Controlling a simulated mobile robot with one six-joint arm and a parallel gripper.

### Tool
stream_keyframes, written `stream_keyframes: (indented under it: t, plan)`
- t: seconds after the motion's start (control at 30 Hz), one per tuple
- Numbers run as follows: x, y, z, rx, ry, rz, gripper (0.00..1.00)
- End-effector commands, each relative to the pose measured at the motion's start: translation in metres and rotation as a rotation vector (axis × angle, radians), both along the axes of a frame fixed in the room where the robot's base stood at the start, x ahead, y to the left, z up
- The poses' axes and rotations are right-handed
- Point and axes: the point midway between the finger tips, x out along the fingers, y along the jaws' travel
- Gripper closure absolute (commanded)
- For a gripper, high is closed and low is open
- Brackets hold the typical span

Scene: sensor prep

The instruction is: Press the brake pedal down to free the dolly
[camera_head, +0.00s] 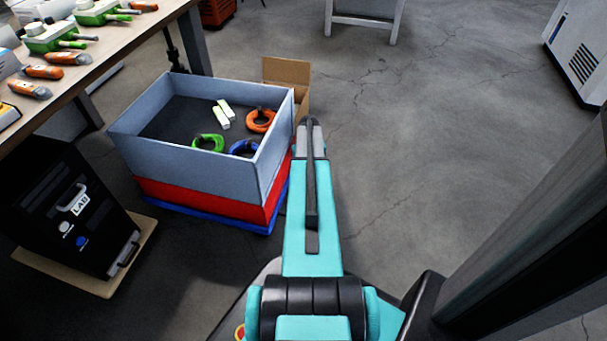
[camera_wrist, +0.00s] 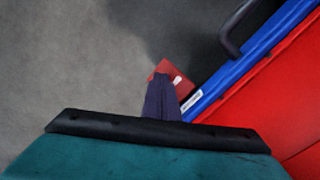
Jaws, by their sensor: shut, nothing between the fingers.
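The blue dolly (camera_head: 255,229) stands on the floor under a red crate (camera_head: 220,206). In the wrist view the dolly's blue edge (camera_wrist: 246,62) runs diagonally, with the red crate (camera_wrist: 278,101) to its right. A red brake pedal (camera_wrist: 174,70) with a small white mark sticks out beside the dolly's edge. My gripper (camera_wrist: 161,80) is shut and empty, its dark fingers overlapping the pedal's near part. I cannot tell whether they touch it or whether the pedal is up or down. In the head view my arm hides the pedal and fingers.
A grey-blue bin (camera_head: 190,165) on the crate holds rings and pale blocks. A cardboard box (camera_head: 287,82) stands behind it. A black LAB case (camera_head: 70,215) and a workbench (camera_head: 120,36) are at left. A dark curved bar (camera_wrist: 230,32) lies by the dolly's edge.

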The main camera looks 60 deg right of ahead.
Motion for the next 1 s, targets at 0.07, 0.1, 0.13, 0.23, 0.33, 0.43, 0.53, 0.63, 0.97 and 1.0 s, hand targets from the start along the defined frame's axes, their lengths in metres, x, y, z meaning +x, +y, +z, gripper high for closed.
stream_keyframes:
  t: [0.07, 0.1, 0.13, 0.23, 0.33, 0.43, 0.53, 0.63, 0.97, 1.0]
  plan:
    - [0.0, 0.0, 0.007, 0.0, 0.0, 0.0, 1.0]
    - [0.0, 0.0, 0.009, 0.0, 0.0, 0.0, 1.0]
    - [0.0, 0.0, 0.011, 0.0, 0.0, 0.0, 1.0]
    - [0.0, 0.0, 0.016, 0.0, 0.0, 0.0, 1.0]
    - [0.0, 0.0, 0.021, 0.0, 0.0, 0.0, 1.0]
    - [0.0, 0.0, 0.026, 0.0, 0.0, 0.0, 1.0]
    - [0.0, 0.0, 0.032, 0.0, 0.0, -0.001, 1.0]
    - [0.0, 0.0, 0.037, 0.0, 0.0, -0.001, 1.0]
    - [0.0, 0.0, 0.054, 0.0, 0.0, -0.001, 1.0]
    - [-0.001, 0.0, 0.056, 0.0, 0.0, -0.001, 1.0]
